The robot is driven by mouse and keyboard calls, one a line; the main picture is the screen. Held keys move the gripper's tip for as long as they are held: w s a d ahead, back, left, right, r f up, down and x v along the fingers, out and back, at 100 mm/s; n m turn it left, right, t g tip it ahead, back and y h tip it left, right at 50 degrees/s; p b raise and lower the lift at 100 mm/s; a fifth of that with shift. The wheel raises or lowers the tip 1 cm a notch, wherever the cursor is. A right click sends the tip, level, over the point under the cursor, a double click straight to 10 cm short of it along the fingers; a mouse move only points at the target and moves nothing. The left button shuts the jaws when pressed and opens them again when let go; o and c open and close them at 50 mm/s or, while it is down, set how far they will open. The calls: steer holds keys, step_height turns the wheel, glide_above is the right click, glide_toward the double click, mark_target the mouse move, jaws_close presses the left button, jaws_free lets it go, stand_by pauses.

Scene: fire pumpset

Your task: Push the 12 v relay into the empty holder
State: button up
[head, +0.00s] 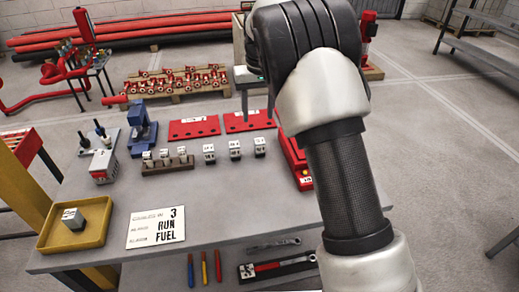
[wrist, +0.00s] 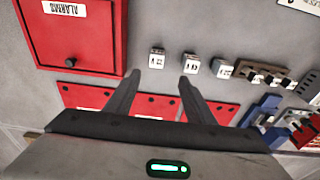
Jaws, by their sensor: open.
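Three small white-topped blocks with dark lower parts stand in a row on the grey table: left (head: 209,154), middle (head: 234,149) and right (head: 259,146). They also show in the wrist view (wrist: 157,59). More white-topped blocks sit at a brown rack (head: 168,166). A grey block (head: 73,219) with a white label lies in a yellow tray (head: 90,239). The labels are too small to read, so I cannot tell which is the 12 V relay or which holder is empty. My gripper (wrist: 158,76) is open and empty above the row; my arm hides it in the head view.
A blue tool (head: 141,126) and a white sign (head: 155,227) are to the left. Bare table lies before the row.

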mark_target(260, 141)
steer(key=f, duration=0.5)
steer(key=w+f+b, duration=0.1)
steer(key=f, duration=0.2)
steer(key=shift+f, duration=0.2)
steer(key=f, duration=0.1)
steer(key=f+b, duration=0.1)
steer(key=f, duration=0.3)
steer(key=shift+w+d+f, duration=0.1)
steer(key=shift+w+d, duration=0.1)
steer(key=shift+d, duration=0.05)
steer(key=c, duration=1.2)
